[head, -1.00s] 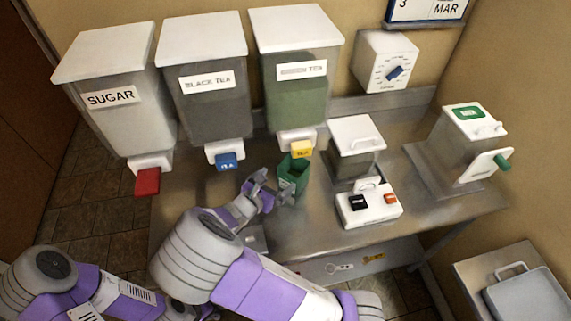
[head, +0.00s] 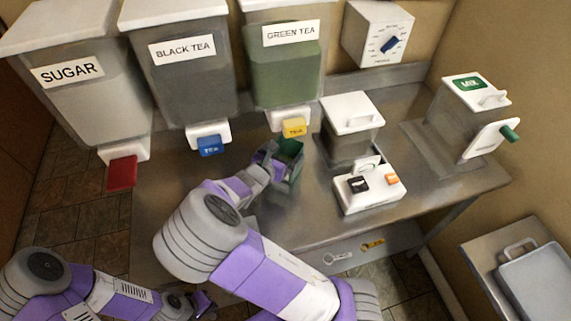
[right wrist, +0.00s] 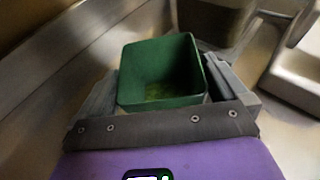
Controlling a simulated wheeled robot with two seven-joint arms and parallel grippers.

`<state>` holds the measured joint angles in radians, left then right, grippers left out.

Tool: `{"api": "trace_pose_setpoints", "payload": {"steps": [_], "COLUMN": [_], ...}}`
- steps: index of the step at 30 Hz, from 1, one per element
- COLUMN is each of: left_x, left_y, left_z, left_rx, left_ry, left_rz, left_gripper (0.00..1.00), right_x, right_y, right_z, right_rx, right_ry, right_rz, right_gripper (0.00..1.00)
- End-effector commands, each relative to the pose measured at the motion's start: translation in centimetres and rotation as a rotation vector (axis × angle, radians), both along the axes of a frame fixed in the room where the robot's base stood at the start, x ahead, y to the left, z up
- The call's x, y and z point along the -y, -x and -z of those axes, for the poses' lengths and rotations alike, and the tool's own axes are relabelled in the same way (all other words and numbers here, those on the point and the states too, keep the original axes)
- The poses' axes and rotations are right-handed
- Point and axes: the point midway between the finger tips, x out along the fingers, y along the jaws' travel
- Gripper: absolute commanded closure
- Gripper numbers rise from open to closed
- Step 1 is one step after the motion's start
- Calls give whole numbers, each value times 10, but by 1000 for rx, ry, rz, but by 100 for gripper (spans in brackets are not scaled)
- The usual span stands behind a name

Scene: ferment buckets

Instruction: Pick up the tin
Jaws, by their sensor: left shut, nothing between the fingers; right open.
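The tin is a green, square, open-topped box (head: 291,157) standing on the metal counter below the green tea dispenser. The tin's lower part is hidden by the gripper. My left gripper (head: 203,303) is shut and empty, low at the left, away from the counter top.
Sugar (head: 83,105), black tea (head: 185,85) and green tea (head: 285,75) dispensers hang over the back of the counter (head: 240,270). A lidded box (head: 351,125) and a white switch box (head: 368,190) stand right of the tin. Another lidded unit (head: 470,110) is farther right.

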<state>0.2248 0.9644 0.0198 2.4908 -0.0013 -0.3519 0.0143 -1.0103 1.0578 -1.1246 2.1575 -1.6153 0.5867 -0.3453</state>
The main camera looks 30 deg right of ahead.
Motion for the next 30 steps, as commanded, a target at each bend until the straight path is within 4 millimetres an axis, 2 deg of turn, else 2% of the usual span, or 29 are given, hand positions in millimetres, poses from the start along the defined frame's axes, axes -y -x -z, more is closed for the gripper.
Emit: {"api": "trace_pose_setpoints", "payload": {"steps": [1,4,14,17,27,30], "left_x": [0,0,0,0,0,0], "left_y": [0,0,0,0,0,0], "left_z": [10,15,16,16,16,16], "left_rx": [0,0,0,0,0,0], "left_ry": [0,0,0,0,0,0], "left_rz": [0,0,0,0,0,0], "left_gripper": [100,100,100,100,100,100], "right_x": [5,12,16,16,16,16], "right_y": [-2,-4,-5,-5,-5,-5], "right_z": [6,8,6,6,7,7], "right_rx": [2,2,1,1,1,1], "right_ry": [0,0,1,1,0,0], "right_rz": [1,0,-3,-3,-3,-3], "right_gripper": [0,0,0,12,64,66]}}
